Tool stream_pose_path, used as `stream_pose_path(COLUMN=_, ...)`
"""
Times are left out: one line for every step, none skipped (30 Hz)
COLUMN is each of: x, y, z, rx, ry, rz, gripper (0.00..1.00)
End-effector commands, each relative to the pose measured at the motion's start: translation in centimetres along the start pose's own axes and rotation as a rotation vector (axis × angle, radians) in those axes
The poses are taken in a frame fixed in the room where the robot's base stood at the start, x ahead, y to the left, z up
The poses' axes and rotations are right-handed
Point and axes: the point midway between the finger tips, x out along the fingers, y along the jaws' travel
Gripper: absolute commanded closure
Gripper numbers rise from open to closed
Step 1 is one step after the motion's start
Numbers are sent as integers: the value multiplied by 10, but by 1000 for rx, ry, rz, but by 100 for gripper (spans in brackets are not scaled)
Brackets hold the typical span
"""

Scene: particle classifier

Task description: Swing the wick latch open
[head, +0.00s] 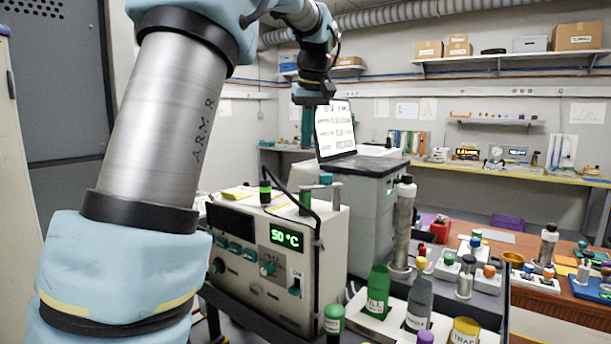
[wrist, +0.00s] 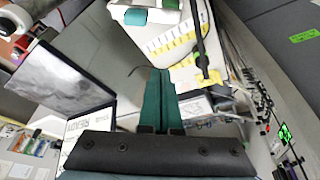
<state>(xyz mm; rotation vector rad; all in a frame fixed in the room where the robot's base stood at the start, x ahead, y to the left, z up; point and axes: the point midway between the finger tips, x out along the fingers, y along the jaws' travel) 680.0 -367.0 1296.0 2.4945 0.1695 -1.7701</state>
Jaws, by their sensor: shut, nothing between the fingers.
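My gripper (wrist: 160,72) has teal fingers pressed together, with nothing between them. In the head view the gripper (head: 306,145) points down beside the tilted screen, beyond the instrument box. The cream instrument box (head: 333,245) has a green 50 °C display, teal knobs and a small teal switch on its front. A teal-topped part (head: 326,178) stands at its upper rear edge. In the wrist view a white part with a teal piece (wrist: 135,16) lies ahead of the fingertips, apart from them. I cannot tell for certain which part is the wick latch.
A screen (head: 335,130) stands on a grey cabinet (head: 378,205) behind the box. A black cable arches over the box top. Labelled bottles (head: 377,292) and a metal cylinder (head: 403,225) crowd the right front. Air above the box is mostly free.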

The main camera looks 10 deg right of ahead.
Motion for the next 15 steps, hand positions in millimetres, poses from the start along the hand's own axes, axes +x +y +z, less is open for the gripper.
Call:
stream_pose_path(x=0, y=0, z=0, rx=0, ry=0, rz=0, gripper=100)
stream_pose_path(x=1, y=0, z=0, rx=0, ry=0, rz=0, gripper=100)
stream_pose_path(x=2, y=0, z=0, rx=0, ry=0, rz=0, gripper=100)
stream_pose_path(x=3, y=0, z=0, rx=0, ry=0, rz=0, gripper=100)
stream_pose_path(x=5, y=0, z=0, rx=0, ry=0, rz=0, gripper=100)
stream_pose_path(x=9, y=0, z=0, rx=0, ry=-2, rz=-1, gripper=100)
stream_pose_path(x=12, y=-1, z=0, rx=0, ry=-3, rz=-2, gripper=100)
stream_pose_path(x=16, y=-1, z=0, rx=0, ry=-2, rz=-2, gripper=100)
stream_pose_path(x=22, y=-1, z=0, rx=0, ry=-3, rz=-3, gripper=100)
stream_pose_path(x=28, y=-1, z=0, rx=0, ry=-4, rz=-3, gripper=100)
stream_pose_path(x=34, y=-1, z=0, rx=0, ry=-4, rz=-4, gripper=100)
stream_pose_path(x=42, y=-1, z=0, rx=0, ry=-4, rz=-4, gripper=100)
stream_pose_path(x=48, y=-1, z=0, rx=0, ry=-4, rz=-4, gripper=100)
stream_pose_path(x=54, y=-2, z=0, rx=0, ry=-4, rz=-4, gripper=100)
stream_pose_path(x=62, y=-1, z=0, rx=0, ry=-4, rz=-4, gripper=100)
